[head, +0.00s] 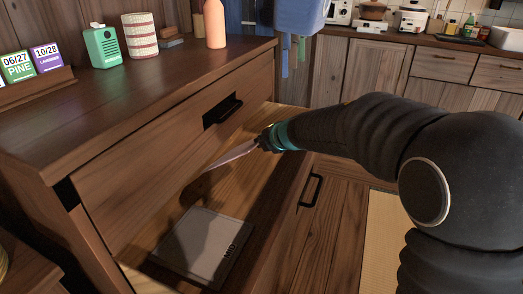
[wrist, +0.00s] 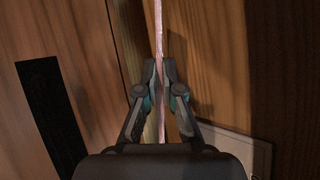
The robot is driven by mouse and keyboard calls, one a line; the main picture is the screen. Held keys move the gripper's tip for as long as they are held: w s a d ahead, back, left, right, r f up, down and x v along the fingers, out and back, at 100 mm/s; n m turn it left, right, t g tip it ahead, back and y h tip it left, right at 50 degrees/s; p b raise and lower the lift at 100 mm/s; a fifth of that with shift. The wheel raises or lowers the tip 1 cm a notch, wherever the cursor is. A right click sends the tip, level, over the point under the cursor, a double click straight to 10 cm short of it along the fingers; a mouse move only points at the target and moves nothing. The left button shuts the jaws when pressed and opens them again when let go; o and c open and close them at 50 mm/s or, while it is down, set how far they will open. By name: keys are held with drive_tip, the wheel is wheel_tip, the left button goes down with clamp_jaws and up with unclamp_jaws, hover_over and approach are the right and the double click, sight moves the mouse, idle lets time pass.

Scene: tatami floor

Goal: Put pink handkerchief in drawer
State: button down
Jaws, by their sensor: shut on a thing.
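The pink handkerchief (head: 230,156) looks like a thin, pale pink strip, seen nearly edge-on. My gripper (head: 266,139) is shut on it and holds it over the open drawer (head: 258,178). In the wrist view, the handkerchief (wrist: 158,32) runs up as a narrow band from between the closed fingertips of my gripper (wrist: 160,68). The drawer is pulled out from the dark wooden chest, and its inside shows. The handkerchief appears above the drawer floor, with a shadow below; whether its far end touches anything is unclear.
A flat grey-white panel (head: 203,246) with dark lettering lies in the drawer. A green box (head: 104,47), a striped cup (head: 140,35) and an orange bottle (head: 215,24) stand on the chest.

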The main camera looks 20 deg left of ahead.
drive_tip(key=shift+f, duration=0.55)
drive_tip(key=shift+f, duration=0.1)
drive_tip(key=shift+f+b, duration=0.3)
drive_tip(key=shift+f, duration=0.05)
drive_tip(key=shift+f, duration=0.2)
drive_tip(key=c, duration=1.3)
unclamp_jaws()
drive_tip(key=shift+r, duration=0.1)
